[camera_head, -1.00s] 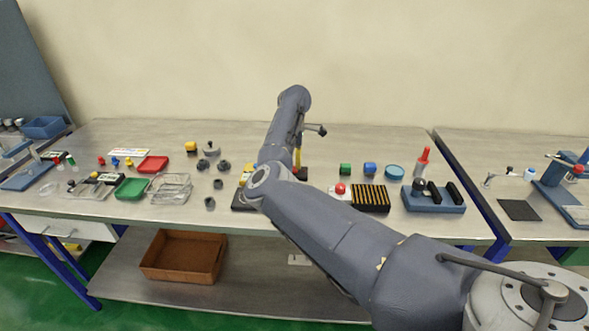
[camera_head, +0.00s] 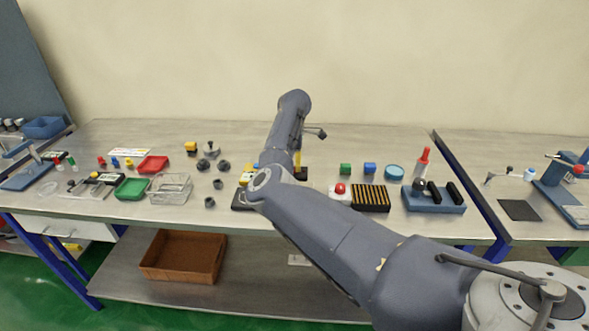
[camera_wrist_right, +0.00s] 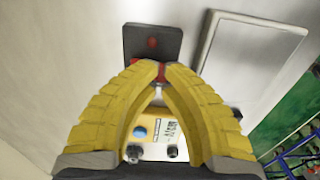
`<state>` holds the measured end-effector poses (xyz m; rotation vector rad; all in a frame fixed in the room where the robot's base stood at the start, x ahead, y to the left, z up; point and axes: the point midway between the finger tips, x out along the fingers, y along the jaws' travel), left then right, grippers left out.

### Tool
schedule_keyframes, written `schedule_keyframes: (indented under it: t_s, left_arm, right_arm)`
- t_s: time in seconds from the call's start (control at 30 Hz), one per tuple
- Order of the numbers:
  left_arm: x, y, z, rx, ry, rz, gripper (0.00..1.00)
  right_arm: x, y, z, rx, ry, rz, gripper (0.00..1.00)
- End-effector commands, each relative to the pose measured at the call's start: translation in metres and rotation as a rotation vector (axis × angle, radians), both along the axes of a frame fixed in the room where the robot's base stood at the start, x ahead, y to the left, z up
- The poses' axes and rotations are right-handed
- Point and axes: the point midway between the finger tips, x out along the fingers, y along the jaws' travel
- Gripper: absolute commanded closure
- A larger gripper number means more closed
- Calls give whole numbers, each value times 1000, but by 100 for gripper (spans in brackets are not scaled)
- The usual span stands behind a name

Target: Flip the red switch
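In the right wrist view, a dark plate (camera_wrist_right: 153,42) bears a red mark. A small red part (camera_wrist_right: 160,71), which may be the red switch, shows between and just beyond the fingertips. My right gripper (camera_wrist_right: 160,78) has its yellow fingers brought together at the tips, close to this red part; whether they touch it I cannot tell. Below the tips, a yellow and white box (camera_wrist_right: 150,132) with a blue button shows between the fingers. In the head view my right arm hides most of this device; a yellow finger (camera_head: 298,158) shows behind it. My left gripper is not in view.
On the table (camera_head: 330,140), a red button box (camera_head: 340,191), a black slotted block (camera_head: 371,198) and a blue fixture (camera_head: 434,198) stand right of my arm. Grey knobs, a green tray (camera_head: 132,188) and a red tray (camera_head: 152,165) are to the left.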

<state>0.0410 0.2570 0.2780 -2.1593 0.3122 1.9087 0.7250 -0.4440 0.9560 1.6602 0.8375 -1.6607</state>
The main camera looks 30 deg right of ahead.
Motion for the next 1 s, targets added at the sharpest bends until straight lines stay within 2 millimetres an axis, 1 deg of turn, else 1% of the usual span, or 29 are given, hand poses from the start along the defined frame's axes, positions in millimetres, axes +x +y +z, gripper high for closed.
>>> schedule_keyframes:
  t_s: [1.0]
  left_arm:
    - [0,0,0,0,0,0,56]
  right_arm:
    - [0,0,-14,0,1,0,100]
